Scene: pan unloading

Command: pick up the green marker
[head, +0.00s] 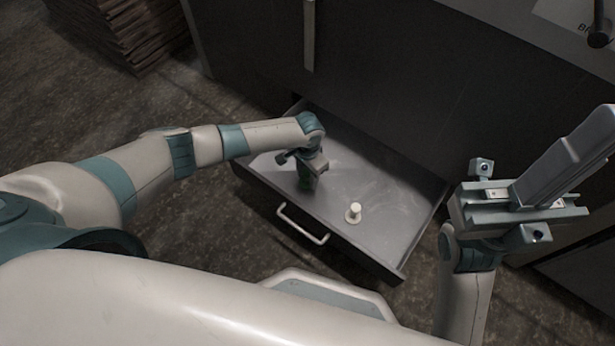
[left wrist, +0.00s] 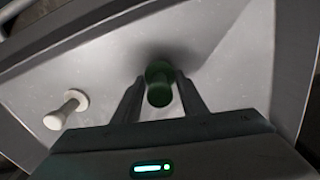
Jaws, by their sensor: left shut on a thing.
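The green marker (left wrist: 159,86) is a small dark green peg with a rounded end. In the left wrist view it sits between the two fingers of my left gripper (left wrist: 160,88). My left gripper (head: 305,181) is shut on it, inside the open drawer (head: 385,178). In the head view the gripper hides most of the marker, and only a dark green bit (head: 304,186) shows. I cannot tell whether it touches the drawer floor. My right gripper (head: 520,197) is at the right, apart from the drawer; its finger state is unclear.
A white peg (head: 354,211) on a round base stands in the drawer to the right of the green marker; it also shows in the left wrist view (left wrist: 66,109). The drawer has raised walls and a front handle (head: 302,224). A dark cabinet (head: 400,80) rises behind.

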